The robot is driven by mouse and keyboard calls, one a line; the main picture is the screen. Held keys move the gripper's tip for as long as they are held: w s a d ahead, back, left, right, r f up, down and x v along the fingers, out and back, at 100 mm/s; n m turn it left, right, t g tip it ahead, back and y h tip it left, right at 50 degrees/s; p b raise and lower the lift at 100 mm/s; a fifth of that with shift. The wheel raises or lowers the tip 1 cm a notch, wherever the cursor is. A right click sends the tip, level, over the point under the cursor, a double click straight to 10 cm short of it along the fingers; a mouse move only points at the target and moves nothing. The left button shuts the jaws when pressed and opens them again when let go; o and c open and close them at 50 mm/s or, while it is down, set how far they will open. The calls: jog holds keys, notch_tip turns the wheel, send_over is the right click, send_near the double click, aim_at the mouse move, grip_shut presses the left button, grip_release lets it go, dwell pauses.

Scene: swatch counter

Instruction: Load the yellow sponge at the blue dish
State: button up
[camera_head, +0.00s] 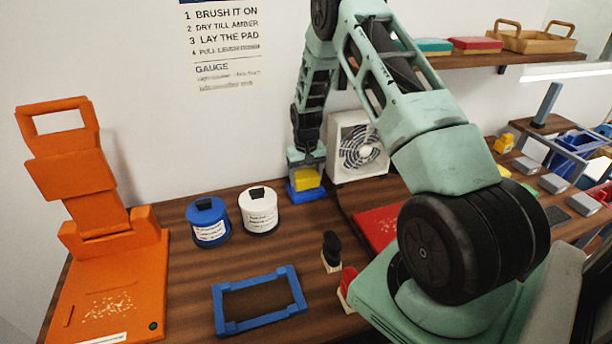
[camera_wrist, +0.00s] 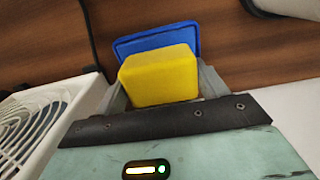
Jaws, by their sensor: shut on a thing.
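The yellow sponge (camera_head: 307,178) is between the fingers of my gripper (camera_head: 306,168), at the back of the counter by the wall. In the wrist view the yellow sponge (camera_wrist: 160,76) sits between the fingertips of my gripper (camera_wrist: 165,85), which is shut on it. The blue dish (camera_head: 305,194) lies directly under the sponge in the head view. In the wrist view the blue dish (camera_wrist: 158,41) shows just beyond the sponge. I cannot tell whether the sponge touches the dish.
A white fan (camera_head: 358,147) stands close on the right of my gripper. A white jar (camera_head: 259,212) and a blue jar (camera_head: 208,222) stand to the left. A blue frame (camera_head: 260,300) lies in front, and an orange stand (camera_head: 110,265) is at far left.

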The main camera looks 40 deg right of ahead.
aim_at(306, 174)
jog(key=shift+f+b, duration=0.3)
jog(key=shift+f, duration=0.2)
dwell(1.2)
jog(key=shift+r, duration=0.1)
jog(key=shift+r+p, duration=2.15)
jog(key=shift+r, duration=1.3)
